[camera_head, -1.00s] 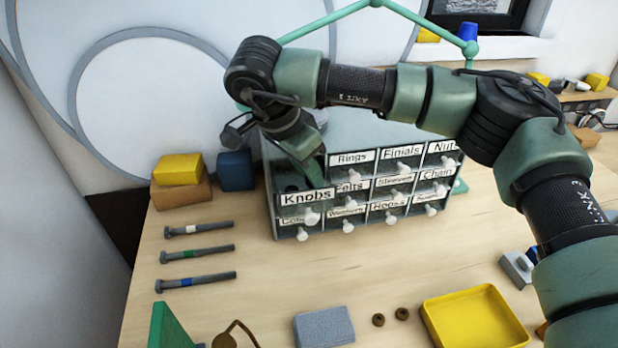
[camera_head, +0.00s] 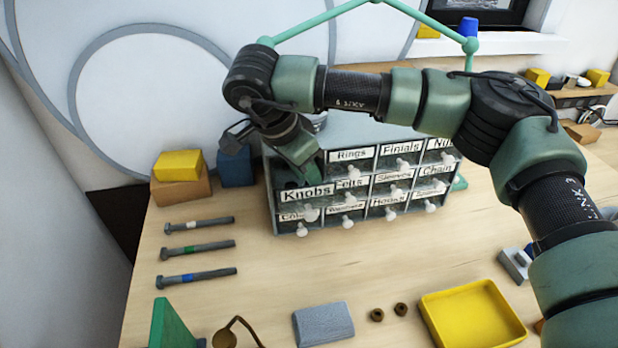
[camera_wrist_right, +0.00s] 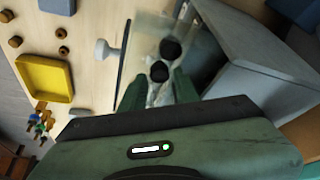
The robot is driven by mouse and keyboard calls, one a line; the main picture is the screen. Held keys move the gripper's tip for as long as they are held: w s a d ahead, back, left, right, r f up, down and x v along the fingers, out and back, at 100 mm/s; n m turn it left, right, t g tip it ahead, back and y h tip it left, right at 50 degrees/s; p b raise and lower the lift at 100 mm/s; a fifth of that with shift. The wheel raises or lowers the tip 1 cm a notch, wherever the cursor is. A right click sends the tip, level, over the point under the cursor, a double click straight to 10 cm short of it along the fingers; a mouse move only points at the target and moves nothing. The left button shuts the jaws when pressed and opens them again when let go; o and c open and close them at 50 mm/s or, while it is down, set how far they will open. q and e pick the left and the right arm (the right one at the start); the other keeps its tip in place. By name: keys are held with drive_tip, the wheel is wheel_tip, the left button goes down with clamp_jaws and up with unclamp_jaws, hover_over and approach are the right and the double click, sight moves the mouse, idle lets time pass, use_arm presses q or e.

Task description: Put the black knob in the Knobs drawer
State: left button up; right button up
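The Knobs drawer (camera_head: 306,194) is pulled out from the left column of the drawer cabinet (camera_head: 350,140). My right gripper (camera_head: 312,172) points down at this drawer from above. In the right wrist view, two round black knobs (camera_wrist_right: 159,70) (camera_wrist_right: 170,50) show in the clear-sided drawer. My right gripper's fingers (camera_wrist_right: 158,88) are apart there, with the nearer knob just past and between their tips; I see no grip on it. The drawer's white pull (camera_wrist_right: 103,49) also shows there. My left gripper is out of view.
Other labelled drawers are shut. Three bolts (camera_head: 198,248) lie left of the cabinet, and yellow and blue blocks (camera_head: 236,168) stand behind them. A grey block (camera_head: 323,324), two brown rings (camera_head: 400,309) and a yellow tray (camera_head: 472,315) lie in front.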

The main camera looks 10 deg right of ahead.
drive_tip(key=b+v, duration=0.1)
drive_tip(key=v, duration=0.9)
drive_tip(key=shift+r+b, duration=0.35)
drive_tip(key=shift+r, duration=0.05)
drive_tip(key=shift+s+a, duration=0.1)
drive_tip(key=shift+a, duration=0.05)
idle(0.4)
